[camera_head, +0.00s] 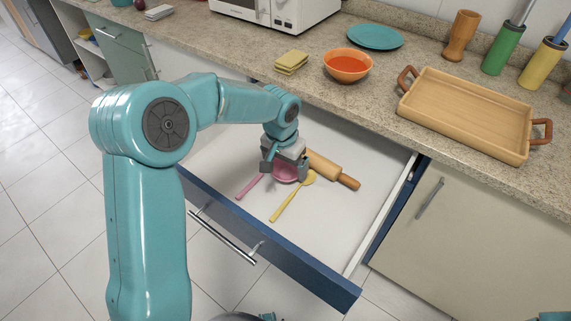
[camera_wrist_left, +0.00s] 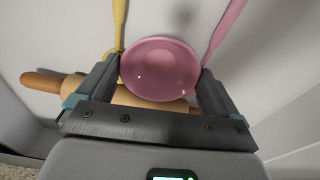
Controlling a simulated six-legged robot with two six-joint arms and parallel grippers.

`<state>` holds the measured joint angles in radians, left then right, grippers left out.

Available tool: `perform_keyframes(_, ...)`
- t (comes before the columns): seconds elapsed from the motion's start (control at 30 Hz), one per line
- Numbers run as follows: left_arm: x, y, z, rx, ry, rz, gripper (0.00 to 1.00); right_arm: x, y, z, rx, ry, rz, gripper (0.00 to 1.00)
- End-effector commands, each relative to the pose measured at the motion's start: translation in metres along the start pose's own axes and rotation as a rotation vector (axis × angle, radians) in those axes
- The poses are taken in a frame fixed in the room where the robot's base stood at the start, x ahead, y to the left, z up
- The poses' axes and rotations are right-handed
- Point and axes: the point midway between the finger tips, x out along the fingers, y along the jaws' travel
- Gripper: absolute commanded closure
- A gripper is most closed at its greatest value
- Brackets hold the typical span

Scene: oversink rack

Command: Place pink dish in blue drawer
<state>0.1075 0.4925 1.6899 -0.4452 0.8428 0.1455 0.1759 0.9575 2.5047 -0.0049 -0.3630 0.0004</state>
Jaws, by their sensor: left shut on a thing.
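The pink dish (camera_head: 284,174) is inside the open blue drawer (camera_head: 290,262), partly hidden under my left gripper (camera_head: 285,169). In the left wrist view the round pink dish (camera_wrist_left: 160,66) sits between the two dark fingers of my left gripper (camera_wrist_left: 159,71), which is shut on it. The dish is low, close to the white drawer floor; I cannot tell whether it touches the floor. My right gripper is not in view.
A rolling pin (camera_head: 332,170), a pink utensil (camera_head: 249,187) and a yellow spoon (camera_head: 288,199) lie in the drawer around the dish. The drawer's right and front floor is clear. The counter above holds an orange bowl (camera_head: 347,74), yellow sponges (camera_head: 292,60) and a wooden tray (camera_head: 465,115).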

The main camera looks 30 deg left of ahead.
Motion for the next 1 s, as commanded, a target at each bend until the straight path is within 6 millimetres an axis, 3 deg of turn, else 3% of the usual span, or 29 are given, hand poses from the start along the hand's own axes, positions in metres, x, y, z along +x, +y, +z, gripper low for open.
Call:
perform_keyframes(0.23, 0.004, 0.000, 0.000, 0.000, 0.000, 0.000, 0.38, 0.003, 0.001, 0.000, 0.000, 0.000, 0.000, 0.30)
perform_keyframes(0.27, 0.003, 0.000, 0.000, 0.000, 0.000, 0.000, 0.00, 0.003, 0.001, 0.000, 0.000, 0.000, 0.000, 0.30)
perform_keyframes(0.6, -0.008, 0.000, -0.001, 0.000, 0.002, -0.001, 0.00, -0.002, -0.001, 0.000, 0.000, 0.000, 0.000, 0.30)
perform_keyframes(1.0, -0.095, 0.000, -0.001, 0.000, 0.004, 0.000, 0.00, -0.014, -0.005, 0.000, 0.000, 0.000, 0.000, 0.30)
